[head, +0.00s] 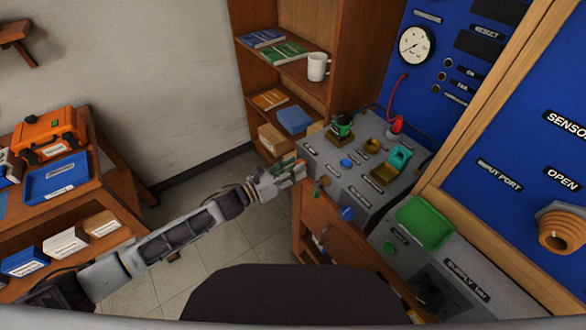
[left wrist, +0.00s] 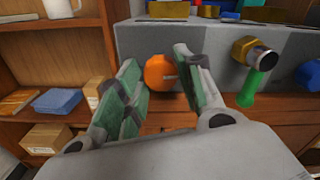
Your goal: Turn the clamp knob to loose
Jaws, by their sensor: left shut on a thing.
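A round orange knob (left wrist: 158,73) with a pale mark on it sits on the front face of the grey test bench (left wrist: 215,45). It shows between the green-padded fingers of my left gripper (left wrist: 157,75) in the left wrist view. My left gripper is shut on this knob, which I take for the clamp knob; no label on it can be read. In the head view my left gripper (head: 298,168) reaches the bench's near left edge and hides the orange knob. My right gripper is not in view.
Right of the orange knob are a brass fitting with a green lever (left wrist: 250,85) and a blue knob (head: 347,213). A wooden shelf (head: 290,70) stands behind. The floor left of the bench is clear.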

